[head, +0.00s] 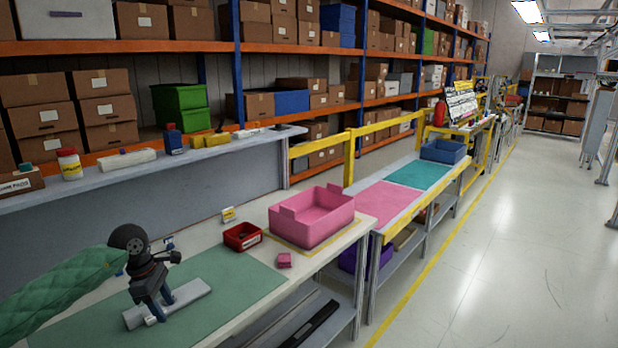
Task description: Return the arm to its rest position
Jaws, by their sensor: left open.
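My left arm comes in from the left in a green quilted sleeve. My left gripper (160,304) points down over the green mat (235,282) on the near workbench. Its jaws are open. A long light-grey piece (192,298) lies on the mat directly under and around the fingertips. The gripper covers part of it, and I cannot tell whether the fingers touch it. My right gripper is not in view.
A red bin (242,237), a small pink block (284,260) and a large pink tote (325,222) stand right of the mat. A raised shelf (225,138) with bottles and small items runs behind. The floor (485,270) at right is clear.

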